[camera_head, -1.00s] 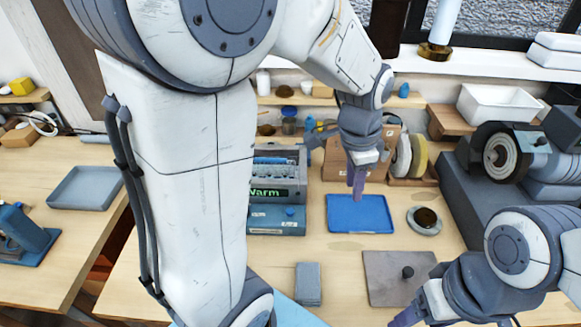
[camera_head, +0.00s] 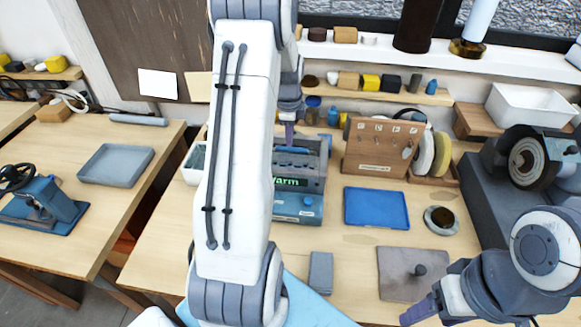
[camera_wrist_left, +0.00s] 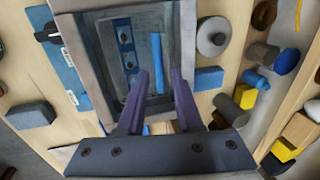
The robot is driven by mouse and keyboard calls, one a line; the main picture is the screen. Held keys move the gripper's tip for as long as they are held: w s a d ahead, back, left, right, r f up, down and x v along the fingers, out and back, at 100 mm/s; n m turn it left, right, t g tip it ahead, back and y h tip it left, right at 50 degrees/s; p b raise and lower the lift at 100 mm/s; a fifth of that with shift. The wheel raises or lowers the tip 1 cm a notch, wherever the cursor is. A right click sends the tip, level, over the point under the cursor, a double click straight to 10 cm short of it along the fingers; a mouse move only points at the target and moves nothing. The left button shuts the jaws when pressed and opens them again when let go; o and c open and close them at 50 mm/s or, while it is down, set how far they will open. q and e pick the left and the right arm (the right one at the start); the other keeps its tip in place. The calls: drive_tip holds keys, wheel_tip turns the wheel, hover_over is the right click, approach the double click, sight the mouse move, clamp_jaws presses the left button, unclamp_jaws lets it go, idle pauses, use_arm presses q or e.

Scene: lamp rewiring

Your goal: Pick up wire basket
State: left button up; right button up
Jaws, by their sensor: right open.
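I cannot clearly make out a wire basket. The grey-blue machine (camera_head: 300,207) with the lit word "warm" stands on the bench, largely behind my left arm. In the left wrist view, an open grey box (camera_wrist_left: 95,60) lies beyond my fingers; inside are a blue panel (camera_wrist_left: 124,45) with round dark parts and a blue bar (camera_wrist_left: 157,62). My left gripper (camera_head: 289,138) is above the back of the machine; its purple fingers (camera_wrist_left: 159,76) stand apart with nothing seen between them. My right gripper (camera_head: 418,311) is open at the lower right, away from the machine.
A wooden tool rack (camera_head: 375,150) stands behind. A small pale bin (camera_head: 194,165) sits at left, partly hidden by my arm.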

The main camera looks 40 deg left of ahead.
sight(290, 149)
use_arm(q)
wheel_tip(290, 149, down, 4)
drive_tip(key=shift+w+a+r+p, duration=0.1)
drive_tip(key=shift+a+r+p, duration=0.05)
drive_tip(key=shift+p, duration=0.75)
drive_tip(key=shift+w+f, duration=0.15)
drive_tip(key=shift+f, duration=0.4)
clamp_jaws()
drive_tip(key=shift+r, duration=0.1)
